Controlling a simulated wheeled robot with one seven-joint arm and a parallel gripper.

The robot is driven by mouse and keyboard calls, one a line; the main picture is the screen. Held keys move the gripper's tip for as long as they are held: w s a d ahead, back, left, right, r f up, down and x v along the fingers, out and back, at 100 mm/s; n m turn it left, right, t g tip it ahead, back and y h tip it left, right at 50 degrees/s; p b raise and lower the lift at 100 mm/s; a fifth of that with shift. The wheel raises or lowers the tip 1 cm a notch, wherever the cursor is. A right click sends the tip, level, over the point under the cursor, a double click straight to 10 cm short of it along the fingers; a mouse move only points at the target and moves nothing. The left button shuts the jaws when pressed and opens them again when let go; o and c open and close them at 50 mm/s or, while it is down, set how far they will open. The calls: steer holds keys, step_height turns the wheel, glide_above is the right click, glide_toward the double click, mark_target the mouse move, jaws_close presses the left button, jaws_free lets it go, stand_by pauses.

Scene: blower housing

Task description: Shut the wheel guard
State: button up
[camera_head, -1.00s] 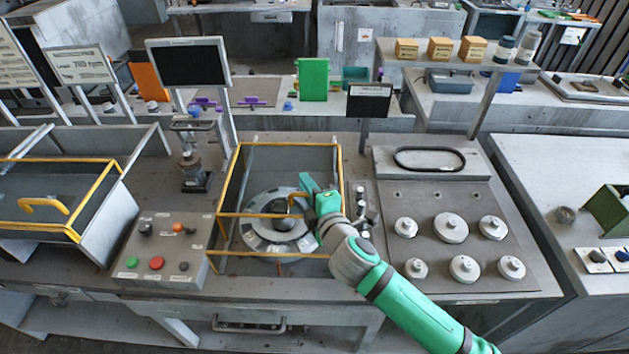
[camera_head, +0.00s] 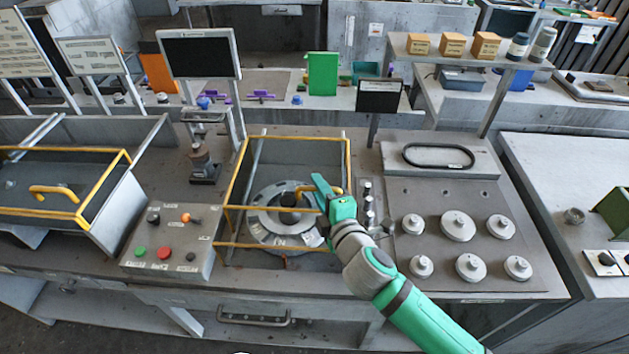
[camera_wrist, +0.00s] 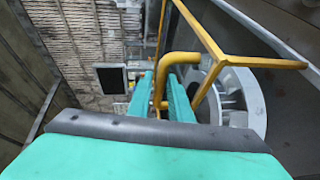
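The wheel guard is a yellow-edged frame (camera_head: 292,136) around the central bay, with a bent yellow handle (camera_head: 304,188). A grey round wheel (camera_head: 262,222) with a dark hub lies inside the bay, partly behind the frame and gripper. My green gripper (camera_head: 324,192) is at the handle from the right. In the wrist view the yellow handle (camera_wrist: 181,58) runs down between the two green fingers (camera_wrist: 160,95), which look closed around it; their exact contact is hard to see. The guard's frame (camera_wrist: 205,35) and the wheel (camera_wrist: 240,95) lie right of the fingers there.
A grey button box (camera_head: 175,243) stands left of the bay. A similar yellow-framed bay (camera_head: 83,212) is farther left. A screen (camera_head: 200,54) and a small sign (camera_head: 380,97) stand behind. Right of my arm is a plate with several round knobs (camera_head: 457,225).

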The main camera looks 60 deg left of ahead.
steer(key=v, duration=0.7)
